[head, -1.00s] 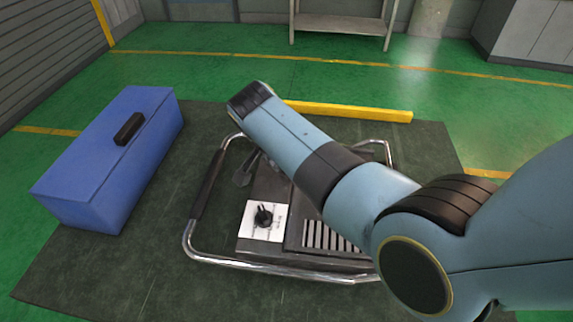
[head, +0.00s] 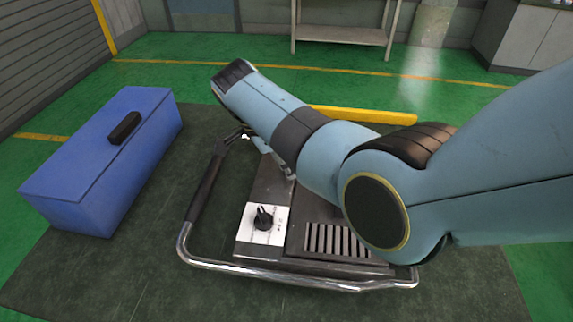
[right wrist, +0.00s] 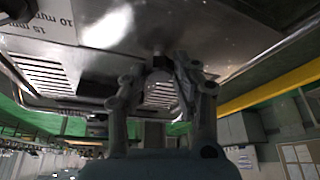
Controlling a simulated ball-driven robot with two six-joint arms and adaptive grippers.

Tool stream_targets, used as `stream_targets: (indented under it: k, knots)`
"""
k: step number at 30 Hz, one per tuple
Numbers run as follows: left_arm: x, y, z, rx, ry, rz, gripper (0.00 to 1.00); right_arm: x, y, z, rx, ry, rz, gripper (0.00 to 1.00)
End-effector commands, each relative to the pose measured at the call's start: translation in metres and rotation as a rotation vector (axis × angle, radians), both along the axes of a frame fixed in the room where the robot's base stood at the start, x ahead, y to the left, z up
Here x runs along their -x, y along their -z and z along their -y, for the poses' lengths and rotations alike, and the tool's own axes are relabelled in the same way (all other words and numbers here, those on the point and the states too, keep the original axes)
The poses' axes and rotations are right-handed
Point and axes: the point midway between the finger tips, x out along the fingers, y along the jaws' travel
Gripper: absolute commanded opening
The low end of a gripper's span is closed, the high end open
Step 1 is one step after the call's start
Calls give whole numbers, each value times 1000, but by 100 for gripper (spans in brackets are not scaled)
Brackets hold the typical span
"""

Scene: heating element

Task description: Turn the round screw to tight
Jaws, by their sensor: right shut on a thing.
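The heating element (head: 275,190) is a dark metal box inside a chrome tube frame on the floor mat. My right gripper (right wrist: 160,70) is shut on a small dark part at the edge of the element's body, which seems to be the round screw (right wrist: 161,62); its shape is mostly hidden between the fingertips. In the head view my right forearm covers the far part of the element, and only bits of the gripper (head: 240,134) show beside it. A black dial knob (head: 263,218) sits on a white plate on the element's top. My left gripper is out of view.
A blue toolbox (head: 100,155) stands to the left of the element. A yellow bar (head: 365,115) lies behind it. The chrome frame (head: 290,278) rings the element. A shelf stands at the back, and green floor lies open beyond the mat.

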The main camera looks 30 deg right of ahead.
Motion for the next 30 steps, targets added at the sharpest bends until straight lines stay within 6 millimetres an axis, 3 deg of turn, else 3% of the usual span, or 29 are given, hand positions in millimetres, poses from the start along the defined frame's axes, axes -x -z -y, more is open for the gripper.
stream_targets:
  k: [15, 16, 20, 30]
  knots:
    - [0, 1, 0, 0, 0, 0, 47, 0, 0, 0, 0, 17, 0, 0]
    - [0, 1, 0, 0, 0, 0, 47, 0, 0, 0, 0, 17, 0, 32]
    - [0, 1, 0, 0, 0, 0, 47, 0, 0, 0, 0, 17, 0, 49]
    - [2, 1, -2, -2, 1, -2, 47, -1, -4, -2, -1, 16, 1, 51]
